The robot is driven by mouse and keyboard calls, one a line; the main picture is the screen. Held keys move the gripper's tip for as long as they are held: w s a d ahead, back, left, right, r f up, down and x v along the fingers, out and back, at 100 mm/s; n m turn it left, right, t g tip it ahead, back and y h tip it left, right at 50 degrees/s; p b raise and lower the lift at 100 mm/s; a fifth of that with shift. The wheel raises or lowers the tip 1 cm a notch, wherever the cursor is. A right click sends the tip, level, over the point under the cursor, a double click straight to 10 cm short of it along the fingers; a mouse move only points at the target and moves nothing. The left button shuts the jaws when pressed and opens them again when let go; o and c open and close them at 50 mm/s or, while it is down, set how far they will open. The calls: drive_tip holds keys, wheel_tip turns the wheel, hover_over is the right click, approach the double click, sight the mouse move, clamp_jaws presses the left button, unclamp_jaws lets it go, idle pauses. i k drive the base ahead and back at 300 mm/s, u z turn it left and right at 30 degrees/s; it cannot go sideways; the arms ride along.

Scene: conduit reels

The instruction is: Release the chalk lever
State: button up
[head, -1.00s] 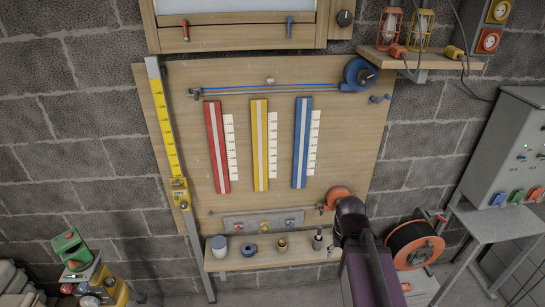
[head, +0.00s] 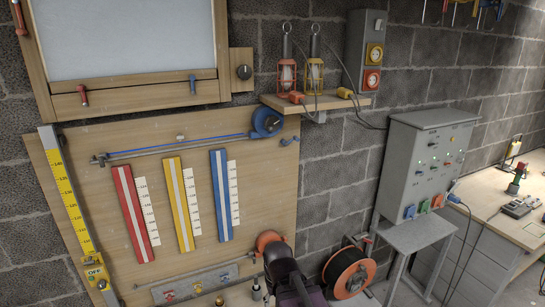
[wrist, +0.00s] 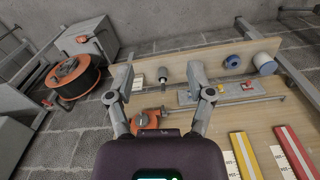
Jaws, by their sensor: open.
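A wooden board (head: 70,150) on the wall carries a blue reel (head: 267,122) with a blue line stretched left along its top. I cannot tell which part is named the chalk lever. My gripper (wrist: 160,80) is open and empty, its fingers spread on either side over the lower board edge near the orange reel. In the head view my wrist hides the fingers.
Red, yellow and blue strips (head: 221,195) with white scales are on the board. A shelf with lamps (head: 287,75) juts out at upper right. A grey cabinet (head: 425,160) and an orange-black cable reel (head: 348,270) stand right. Small items line the lower ledge.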

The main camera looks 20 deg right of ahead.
sight(295, 138)
drive_tip(key=k, duration=0.65)
drive_tip(key=z, duration=0.5)
drive_tip(key=i, duration=1.3)
drive_tip(key=u, duration=0.2)
